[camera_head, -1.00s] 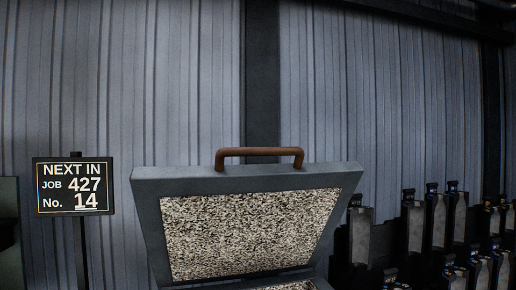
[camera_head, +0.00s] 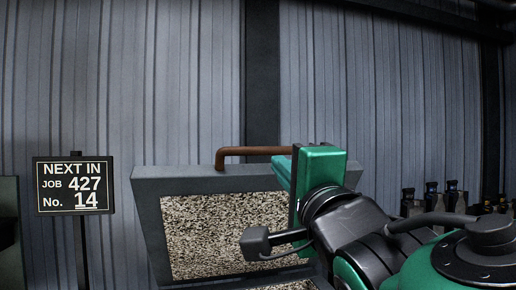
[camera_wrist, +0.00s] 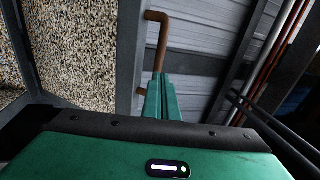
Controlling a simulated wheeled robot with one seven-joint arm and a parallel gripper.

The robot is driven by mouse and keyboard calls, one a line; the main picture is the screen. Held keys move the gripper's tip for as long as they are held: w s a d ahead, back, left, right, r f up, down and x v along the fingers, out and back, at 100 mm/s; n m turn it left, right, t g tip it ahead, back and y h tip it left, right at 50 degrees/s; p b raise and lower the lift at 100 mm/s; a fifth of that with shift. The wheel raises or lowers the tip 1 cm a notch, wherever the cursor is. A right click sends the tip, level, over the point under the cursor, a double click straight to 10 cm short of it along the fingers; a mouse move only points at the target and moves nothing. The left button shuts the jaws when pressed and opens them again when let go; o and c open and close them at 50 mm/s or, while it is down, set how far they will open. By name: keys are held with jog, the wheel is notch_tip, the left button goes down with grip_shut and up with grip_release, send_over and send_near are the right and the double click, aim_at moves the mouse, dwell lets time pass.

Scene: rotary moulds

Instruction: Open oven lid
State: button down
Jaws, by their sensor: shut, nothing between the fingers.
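The oven lid (camera_head: 160,190) stands raised and tilted back, its speckled lining (camera_head: 215,230) facing me. It also shows at the left of the wrist view (camera_wrist: 90,50). A brown bar handle (camera_head: 240,151) runs along its top edge, and it also shows in the wrist view (camera_wrist: 157,40). My green gripper (camera_wrist: 162,82) is shut and empty, its fingertips at or close to the handle. In the head view my gripper covers the handle's right end and the lid's right side. I cannot tell whether the fingers touch the handle.
A black sign (camera_head: 73,186) reading "NEXT IN JOB 427 No. 14" stands to the left. Several dark upright units (camera_head: 432,195) stand at the right, partly behind my arm. A corrugated grey wall (camera_head: 400,90) closes the back.

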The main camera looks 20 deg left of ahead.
notch_tip(320, 180, up, 4)
send_over(257, 171)
jog(key=shift+s+f+y, duration=0.15)
jog(key=shift+s+y, duration=0.15)
jog(key=shift+y, duration=0.1)
jog(key=shift+w+r, duration=0.2)
